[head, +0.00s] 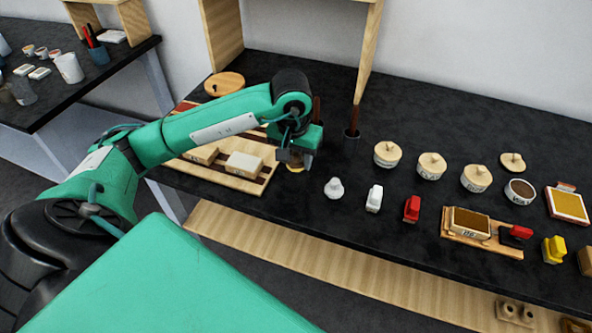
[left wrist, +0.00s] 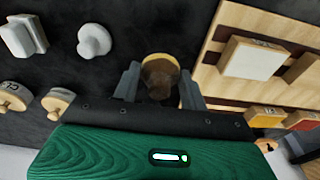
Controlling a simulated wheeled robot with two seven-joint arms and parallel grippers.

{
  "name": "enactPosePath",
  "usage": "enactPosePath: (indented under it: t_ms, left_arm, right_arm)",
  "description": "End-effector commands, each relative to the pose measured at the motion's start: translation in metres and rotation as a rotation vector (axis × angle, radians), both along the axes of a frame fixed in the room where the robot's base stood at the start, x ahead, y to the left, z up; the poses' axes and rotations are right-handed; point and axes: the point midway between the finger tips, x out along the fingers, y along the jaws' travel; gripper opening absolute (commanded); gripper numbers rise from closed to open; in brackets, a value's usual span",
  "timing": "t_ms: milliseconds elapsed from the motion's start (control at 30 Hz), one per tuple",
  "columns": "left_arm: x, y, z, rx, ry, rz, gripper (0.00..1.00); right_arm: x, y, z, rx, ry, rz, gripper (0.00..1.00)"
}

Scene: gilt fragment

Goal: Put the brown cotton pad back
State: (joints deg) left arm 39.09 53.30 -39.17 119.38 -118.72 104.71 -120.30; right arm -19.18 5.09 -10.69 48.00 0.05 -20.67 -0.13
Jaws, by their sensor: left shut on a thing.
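My left gripper (head: 296,160) is low over the dark table, just right of the slatted wooden board. In the left wrist view the gripper (left wrist: 160,88) is shut on a small round pad (left wrist: 161,62), with a brown knob-like part and a pale yellow rim. I take it to be the brown cotton pad. It also shows under the fingers in the head view (head: 295,169). Whether it touches the table cannot be told. A similar white knobbed piece (head: 334,188) stands to its right. My right gripper is not in view.
The slatted board (head: 235,182) holds pale blocks (head: 244,165). A dark cup (head: 351,143) stands behind the gripper. A white block (head: 374,198), a red block (head: 412,208), lidded jars (head: 387,154) and an open bowl (head: 520,191) stand to the right.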

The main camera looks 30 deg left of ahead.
Motion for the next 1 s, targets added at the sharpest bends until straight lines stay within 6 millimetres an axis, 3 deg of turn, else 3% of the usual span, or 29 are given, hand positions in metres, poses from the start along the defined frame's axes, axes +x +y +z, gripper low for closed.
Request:
enactPosePath:
  t_ms: [533,933,967,1000]
  left_arm:
    - [-0.001,0.0,-0.054,0.0,0.002,-0.001,0.22]
    - [0.0,0.0,-0.06,0.001,-0.002,-0.001,0.22]
    - [0.0,0.0,-0.059,0.001,-0.002,-0.001,0.45]
    - [0.0,0.0,-0.059,-0.001,-0.001,-0.001,0.53]
  right_arm:
    - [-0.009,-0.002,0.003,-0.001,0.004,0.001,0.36]
    - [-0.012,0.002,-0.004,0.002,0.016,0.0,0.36]
    - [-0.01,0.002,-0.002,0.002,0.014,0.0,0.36]
    - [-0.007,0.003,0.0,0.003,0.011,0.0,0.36]
